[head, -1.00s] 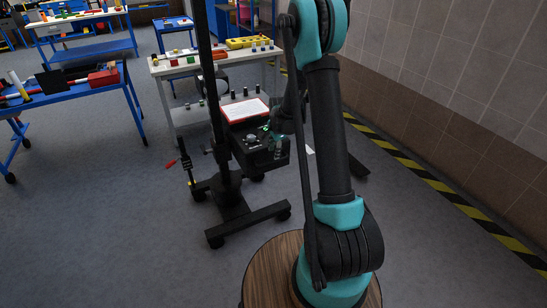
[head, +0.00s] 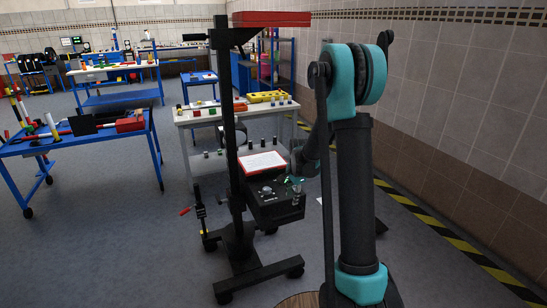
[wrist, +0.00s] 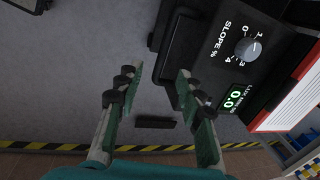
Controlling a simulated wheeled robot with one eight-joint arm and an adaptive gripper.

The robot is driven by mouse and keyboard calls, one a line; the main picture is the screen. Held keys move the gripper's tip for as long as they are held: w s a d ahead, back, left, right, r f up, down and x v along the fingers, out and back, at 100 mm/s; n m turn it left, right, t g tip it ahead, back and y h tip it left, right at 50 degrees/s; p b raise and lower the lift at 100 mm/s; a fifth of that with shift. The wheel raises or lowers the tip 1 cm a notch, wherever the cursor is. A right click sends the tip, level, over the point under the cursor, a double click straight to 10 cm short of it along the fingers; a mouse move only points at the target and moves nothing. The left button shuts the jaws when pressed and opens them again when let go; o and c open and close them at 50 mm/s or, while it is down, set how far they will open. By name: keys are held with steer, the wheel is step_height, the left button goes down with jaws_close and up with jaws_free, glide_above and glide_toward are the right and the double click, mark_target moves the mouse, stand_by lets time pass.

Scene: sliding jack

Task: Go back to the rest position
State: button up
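Whether the finger touches the box is unclear. In the head view my gripper (head: 296,181) is small, beside the same box (head: 268,208) on a wheeled black stand (head: 232,150). My teal and black arm rises at the right.
A red-framed white sheet (head: 262,162) lies at the box. A white-topped bench (head: 190,118) stands behind, a blue table (head: 80,140) at left. A red-handled tool (head: 199,212) stands by the post. Grey floor (head: 110,250) is open at front left; a tiled wall closes the right.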

steer(key=s+d+r+n+t, duration=0.1)
steer(key=s+r+n, duration=0.25)
steer(key=s, duration=0.45)
steer(key=s+d+r+n, duration=0.1)
steer(key=s+r+n, duration=0.25)
steer(key=s, duration=0.45)
steer(key=s+d+f+n+t, duration=0.1)
steer(key=s+n, duration=0.5)
steer(key=s, duration=0.9)
steer(key=shift+d+f+n+h, duration=0.2)
steer(key=shift+d+n+h, duration=0.1)
steer(key=shift+d+n, duration=0.1)
